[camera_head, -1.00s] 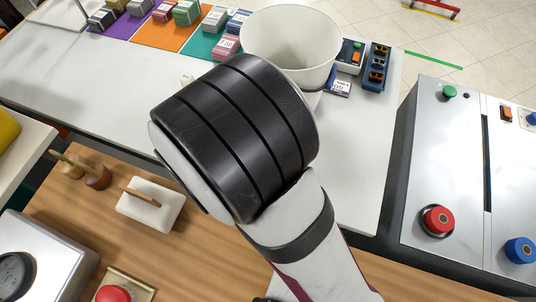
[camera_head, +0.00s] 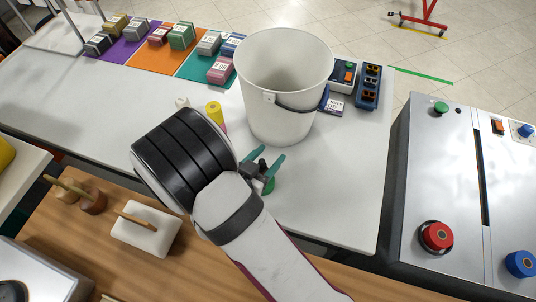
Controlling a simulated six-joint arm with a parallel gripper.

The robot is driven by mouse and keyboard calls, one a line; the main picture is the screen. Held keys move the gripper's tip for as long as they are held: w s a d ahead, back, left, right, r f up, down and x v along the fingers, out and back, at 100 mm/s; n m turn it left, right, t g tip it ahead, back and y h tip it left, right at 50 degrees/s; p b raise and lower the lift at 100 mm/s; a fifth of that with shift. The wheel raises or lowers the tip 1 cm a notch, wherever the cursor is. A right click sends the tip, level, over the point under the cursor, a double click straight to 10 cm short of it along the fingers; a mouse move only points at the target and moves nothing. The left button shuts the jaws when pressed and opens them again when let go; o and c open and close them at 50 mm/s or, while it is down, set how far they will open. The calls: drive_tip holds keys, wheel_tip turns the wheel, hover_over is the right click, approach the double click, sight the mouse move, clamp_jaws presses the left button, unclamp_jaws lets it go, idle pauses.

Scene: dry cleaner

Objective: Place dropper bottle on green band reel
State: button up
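My gripper (camera_head: 272,154) is over the white table, just in front of the white bucket. Its two teal fingers are spread apart, with nothing visible between them. A small green object (camera_head: 269,186) shows just below the gripper, partly hidden by it; it may be the green band reel, but I cannot tell. A yellow reel-like object (camera_head: 214,112) stands behind my arm, with a bit of pink beside its lower end. I cannot make out the dropper bottle for certain; my arm hides part of the table.
The white bucket (camera_head: 284,88) stands close behind my gripper. Labelled blocks sit on purple, orange (camera_head: 156,42) and teal mats at the back left. A blue tray (camera_head: 369,86) is right of the bucket. The table's right front (camera_head: 340,195) is clear.

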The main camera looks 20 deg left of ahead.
drive_tip(key=shift+r, duration=0.2)
drive_tip(key=v, duration=1.2)
drive_tip(key=w+a+r+m+g+y, duration=0.1)
drive_tip(key=w+r+m+g+y, duration=0.1)
drive_tip(key=w+r+g+y, duration=0.4)
drive_tip(key=s+d+r+g, duration=0.1)
drive_tip(key=s+d+g, duration=0.2)
drive_tip(key=s+d, duration=0.4)
drive_tip(key=s+d+r+m+g+h, duration=0.1)
drive_tip(key=s+d+g, duration=0.3)
drive_tip(key=s+d, duration=0.4)
drive_tip(key=d+r, duration=0.1)
drive_tip(key=d, duration=0.6)
drive_tip(key=shift+h, duration=0.3)
drive_tip(key=shift+r, duration=0.15)
